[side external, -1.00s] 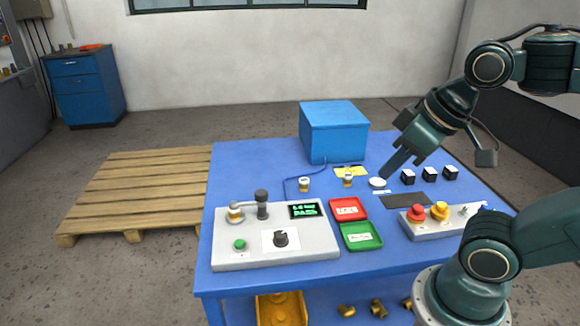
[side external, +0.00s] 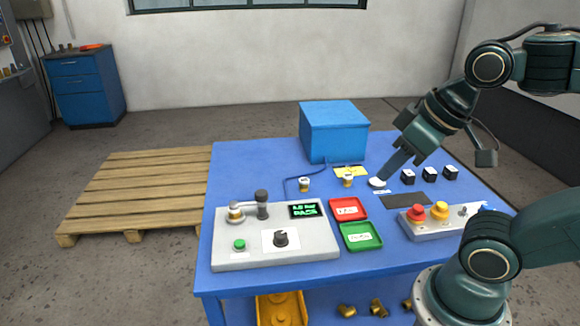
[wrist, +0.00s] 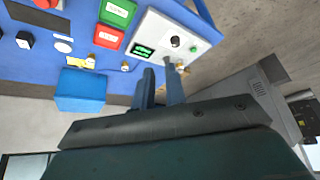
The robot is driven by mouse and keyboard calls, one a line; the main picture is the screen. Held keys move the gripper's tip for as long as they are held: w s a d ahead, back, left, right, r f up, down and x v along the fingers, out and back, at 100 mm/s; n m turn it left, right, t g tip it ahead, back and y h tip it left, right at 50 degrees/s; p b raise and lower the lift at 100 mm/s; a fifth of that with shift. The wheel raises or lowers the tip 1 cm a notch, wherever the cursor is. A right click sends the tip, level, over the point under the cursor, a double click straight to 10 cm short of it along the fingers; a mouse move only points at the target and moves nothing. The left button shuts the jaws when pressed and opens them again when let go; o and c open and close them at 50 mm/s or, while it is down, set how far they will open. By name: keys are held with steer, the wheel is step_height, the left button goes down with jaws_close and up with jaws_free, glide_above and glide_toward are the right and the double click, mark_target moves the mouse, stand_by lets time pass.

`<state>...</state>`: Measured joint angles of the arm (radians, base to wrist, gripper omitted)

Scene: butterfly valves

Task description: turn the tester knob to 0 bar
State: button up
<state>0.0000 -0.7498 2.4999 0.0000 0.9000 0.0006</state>
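The tester (side external: 276,254) is a light grey box at the front left of the blue table. Its black knob (side external: 281,238) sits on a white label, with a green button (side external: 239,245) to its left. Its display (side external: 304,210) shows green text with "PASS"; the pressure figure is too small to read surely. In the wrist view the knob (wrist: 175,42) is beyond the fingertips. My gripper (side external: 384,176) is above the table, right of the tester and well apart from the knob. In the wrist view its fingers (wrist: 160,75) stand apart with nothing visible between them.
A red tray (side external: 348,203) and a green tray (side external: 352,245) stand right of the tester. A blue box (side external: 332,135) is at the back. Two small brass valves (side external: 304,185) (side external: 348,181) stand behind the trays. A button box (side external: 450,222) is at the right.

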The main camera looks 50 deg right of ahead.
steer(key=o, duration=0.7)
steer(key=shift+w, duration=0.25)
steer(key=shift+w+r+m, duration=0.1)
steer(key=shift+w+m, duration=0.2)
steer(key=m+g, duration=0.6)
steer(key=m, duration=0.6)
glide_above(281, 234)
step_height(281, 234, down, 9)
steer(key=shift+f, duration=6.9)
steer(key=shift+c, duration=0.2)
steer(key=c, duration=0.9)
